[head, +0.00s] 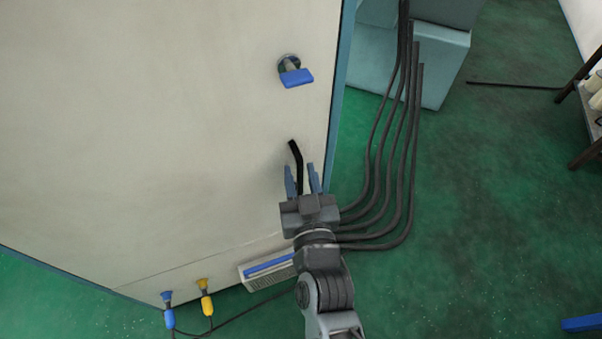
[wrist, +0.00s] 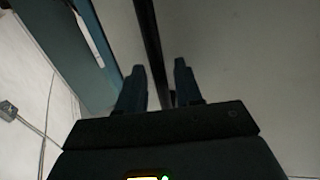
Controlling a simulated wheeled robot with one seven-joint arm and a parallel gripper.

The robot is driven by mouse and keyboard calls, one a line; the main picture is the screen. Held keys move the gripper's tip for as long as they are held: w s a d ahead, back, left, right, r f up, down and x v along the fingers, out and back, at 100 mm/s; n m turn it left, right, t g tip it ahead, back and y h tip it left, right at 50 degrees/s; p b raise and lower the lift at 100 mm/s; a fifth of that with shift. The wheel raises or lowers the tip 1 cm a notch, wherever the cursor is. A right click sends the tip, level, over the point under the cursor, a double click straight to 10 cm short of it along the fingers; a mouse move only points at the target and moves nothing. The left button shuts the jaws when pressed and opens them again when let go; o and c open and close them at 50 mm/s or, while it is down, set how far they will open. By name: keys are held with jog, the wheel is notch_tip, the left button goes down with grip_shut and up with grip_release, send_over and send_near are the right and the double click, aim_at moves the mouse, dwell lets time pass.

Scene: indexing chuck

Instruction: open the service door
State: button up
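The service door (head: 150,130) is a large cream panel filling the left of the head view, and it looks shut. A blue latch handle (head: 296,77) sits on a round fitting near its right edge. Below it is a black bar handle (head: 297,165). My gripper (head: 302,180) is in front of the door's lower right, with its two fingers apart at the black bar handle. In the wrist view the bar handle (wrist: 148,45) runs between and beyond the open fingers (wrist: 158,85). I cannot tell whether a finger touches it.
Several dark cables (head: 400,150) hang beside the cabinet's right edge. A vent box (head: 268,268) and blue and yellow plugs (head: 205,297) are at the cabinet's bottom. A grey-blue block (head: 440,60) stands behind.

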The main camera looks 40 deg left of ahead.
jog(key=shift+w+a, duration=0.15)
jog(key=shift+a, duration=0.05)
grip_shut()
dwell(0.5)
